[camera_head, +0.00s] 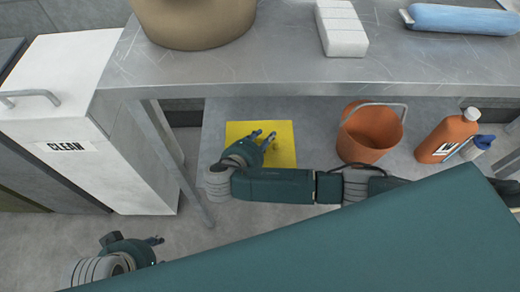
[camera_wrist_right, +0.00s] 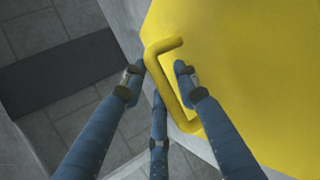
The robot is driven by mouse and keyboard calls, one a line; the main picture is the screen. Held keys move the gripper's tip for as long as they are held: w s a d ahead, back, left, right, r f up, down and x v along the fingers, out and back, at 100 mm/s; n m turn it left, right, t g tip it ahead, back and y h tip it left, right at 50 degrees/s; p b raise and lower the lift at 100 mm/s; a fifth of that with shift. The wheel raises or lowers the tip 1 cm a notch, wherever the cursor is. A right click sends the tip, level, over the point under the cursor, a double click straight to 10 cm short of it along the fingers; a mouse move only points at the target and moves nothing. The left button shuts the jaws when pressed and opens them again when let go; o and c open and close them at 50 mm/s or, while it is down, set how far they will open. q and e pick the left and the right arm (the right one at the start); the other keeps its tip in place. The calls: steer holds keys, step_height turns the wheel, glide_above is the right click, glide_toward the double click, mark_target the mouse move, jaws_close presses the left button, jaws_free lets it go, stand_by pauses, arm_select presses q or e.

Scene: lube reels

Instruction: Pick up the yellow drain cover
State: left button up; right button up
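The yellow drain cover (camera_head: 282,153) is a flat yellow square on the lower shelf under the metal table. In the right wrist view the cover (camera_wrist_right: 255,65) fills the upper right, with its yellow bar handle (camera_wrist_right: 172,88) near one edge. My right gripper (camera_head: 264,137) is over the cover. In the wrist view its fingers (camera_wrist_right: 158,74) are spread on both sides of the handle, with a gap visible on the right side. My left gripper (camera_head: 158,250) is low at the left, over the floor, empty, with its fingers apart.
An orange bucket (camera_head: 369,135) and an orange bottle (camera_head: 447,137) stand on the shelf to the right. The tabletop (camera_head: 270,60) overhangs the shelf, with a table leg (camera_head: 176,165) at the left. A white cabinet (camera_head: 85,140) labelled CLEAN stands further left.

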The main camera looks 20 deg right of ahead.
jaws_close()
steer(key=shift+r, duration=0.1)
